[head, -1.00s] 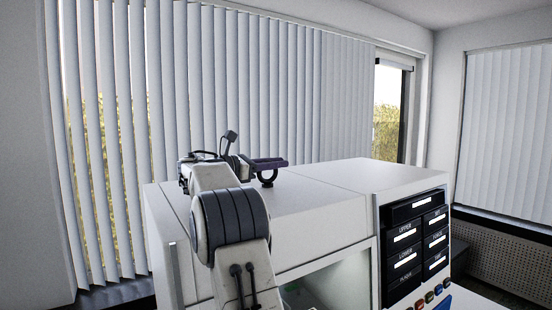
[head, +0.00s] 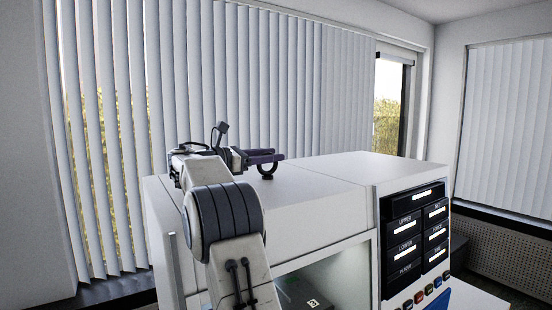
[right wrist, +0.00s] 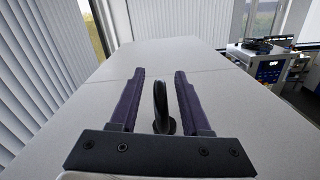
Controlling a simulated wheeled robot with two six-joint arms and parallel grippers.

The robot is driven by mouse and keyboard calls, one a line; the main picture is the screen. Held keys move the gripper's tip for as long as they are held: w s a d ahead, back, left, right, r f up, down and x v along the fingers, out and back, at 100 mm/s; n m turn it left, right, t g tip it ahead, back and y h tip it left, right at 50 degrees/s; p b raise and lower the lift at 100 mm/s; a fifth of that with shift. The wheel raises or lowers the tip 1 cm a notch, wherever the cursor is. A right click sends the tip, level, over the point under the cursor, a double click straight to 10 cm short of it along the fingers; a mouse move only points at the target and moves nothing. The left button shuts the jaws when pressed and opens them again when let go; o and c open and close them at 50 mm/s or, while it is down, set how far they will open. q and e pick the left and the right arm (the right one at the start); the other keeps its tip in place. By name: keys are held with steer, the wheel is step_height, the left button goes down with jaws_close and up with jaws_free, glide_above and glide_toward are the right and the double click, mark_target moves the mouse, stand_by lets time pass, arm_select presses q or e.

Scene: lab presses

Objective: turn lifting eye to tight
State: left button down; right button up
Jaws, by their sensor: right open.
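The lifting eye (head: 267,171) is a dark ring standing upright on the white top of the press (head: 320,168). My right gripper (head: 268,156) reaches in from the left over the top, with its fingers around the upper part of the eye. In the right wrist view the eye (right wrist: 161,105) stands edge-on between the two purple fingers of the gripper (right wrist: 158,85). A gap shows on each side, so the fingers are open and apart from it. The eye's threaded lower end is hidden. My left gripper is not in view.
The press front has a dark panel (head: 413,235) with labelled displays and a row of coloured buttons below. An open bay (head: 335,275) holds a dark box. Blinds (head: 270,85) hang behind the press. The press top beyond the eye is clear.

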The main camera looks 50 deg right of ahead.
steer(key=b+v, duration=0.2)
steer(key=v, duration=0.5)
steer(key=shift+w+a, duration=0.1)
steer(key=shift+a, duration=0.2)
steer(key=shift+w+a, duration=0.1)
steer(key=shift+a, duration=0.3)
